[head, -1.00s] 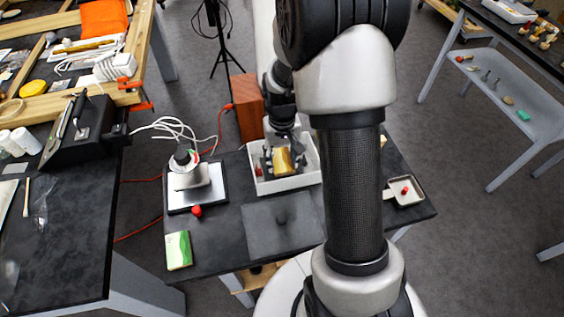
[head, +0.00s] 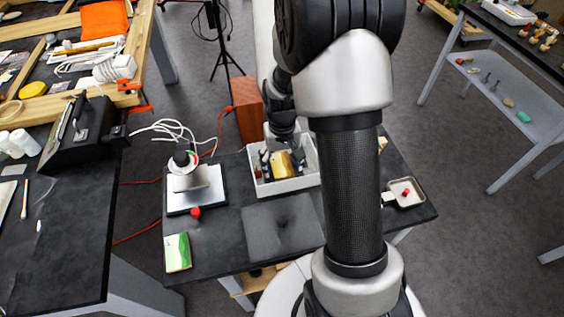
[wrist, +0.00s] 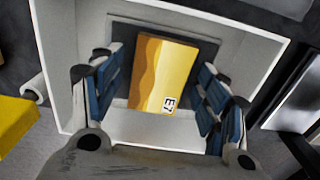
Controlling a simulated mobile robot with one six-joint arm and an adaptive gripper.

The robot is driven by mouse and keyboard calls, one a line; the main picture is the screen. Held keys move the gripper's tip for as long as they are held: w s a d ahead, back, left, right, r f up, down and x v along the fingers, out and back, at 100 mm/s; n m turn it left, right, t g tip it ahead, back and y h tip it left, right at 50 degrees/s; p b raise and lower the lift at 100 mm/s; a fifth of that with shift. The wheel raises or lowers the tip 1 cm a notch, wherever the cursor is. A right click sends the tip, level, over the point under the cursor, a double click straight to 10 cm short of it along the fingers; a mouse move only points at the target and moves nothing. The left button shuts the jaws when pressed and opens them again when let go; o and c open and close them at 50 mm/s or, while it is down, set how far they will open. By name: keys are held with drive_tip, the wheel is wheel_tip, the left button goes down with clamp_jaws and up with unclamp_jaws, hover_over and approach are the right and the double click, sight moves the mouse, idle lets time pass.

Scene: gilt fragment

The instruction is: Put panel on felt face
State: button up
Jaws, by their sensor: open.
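The gold panel (wrist: 165,75), with wavy amber bands and a white "E7" label, lies in a white open box in the wrist view. It also shows in the head view (head: 280,166). My gripper (wrist: 158,90) is open above the box, with blue-padded fingers to the left and right of the panel. A gap shows on each side of the panel, and I cannot tell the fingers' exact height. A flat dark grey square (head: 283,224), which looks like the felt face, lies on the table in front of the box.
The white box (head: 291,184) has raised walls around my fingers. A silver plate with a lamp-like device (head: 196,190) and a red ball (head: 196,213) are to the left. A green-and-white card (head: 178,252) lies front left. A small tray (head: 418,202) is at right.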

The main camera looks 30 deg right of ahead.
wheel_tip(320, 180, up, 11)
drive_tip(key=p, duration=0.4)
wheel_tip(320, 180, up, 12)
drive_tip(key=n+t, duration=0.1)
drive_tip(key=t, duration=0.1)
hover_over(282, 167)
drive_tip(key=s+a, duration=0.6)
drive_tip(key=s+a+r+n+t, duration=0.1)
drive_tip(key=s+a+r, duration=0.1)
drive_tip(key=s, duration=0.4)
drive_tip(key=s+a+r+n+t, duration=0.1)
drive_tip(key=s+a+r, duration=0.2)
drive_tip(key=s, duration=0.4)
drive_tip(key=shift+a+t, duration=0.3)
drive_tip(key=shift+a, duration=0.3)
